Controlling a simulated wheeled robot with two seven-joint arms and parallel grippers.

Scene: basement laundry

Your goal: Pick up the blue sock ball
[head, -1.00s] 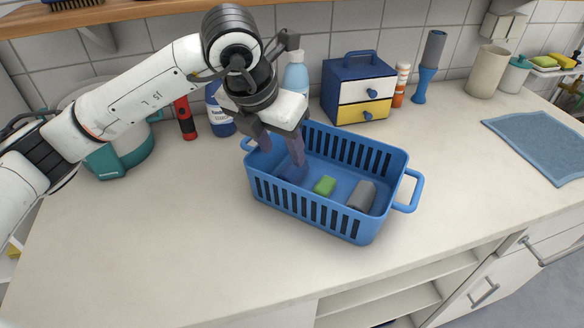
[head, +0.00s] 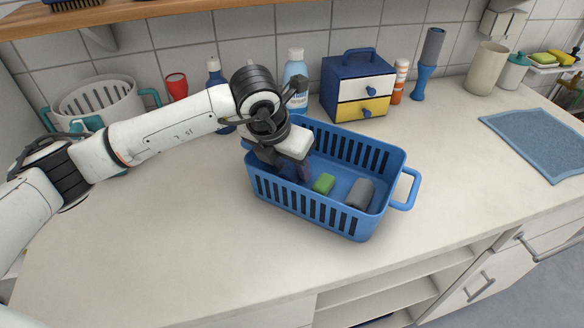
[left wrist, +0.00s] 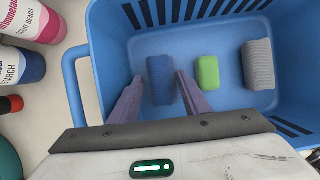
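The blue sock ball (left wrist: 161,80) lies on the floor of the blue basket (left wrist: 110,50), at its left end. In the left wrist view my left gripper (left wrist: 156,90) is open, with one finger on each side of the sock ball's near part. I cannot tell whether the fingers touch it. In the head view the left gripper (head: 290,170) reaches down into the left end of the basket (head: 398,188) and hides the sock ball. My right gripper is not in view.
A green block (head: 323,183) and a grey roll (head: 360,193) lie in the basket to the right of the gripper. Bottles (head: 296,68) and a small drawer box (head: 358,85) stand behind it. The counter in front is clear.

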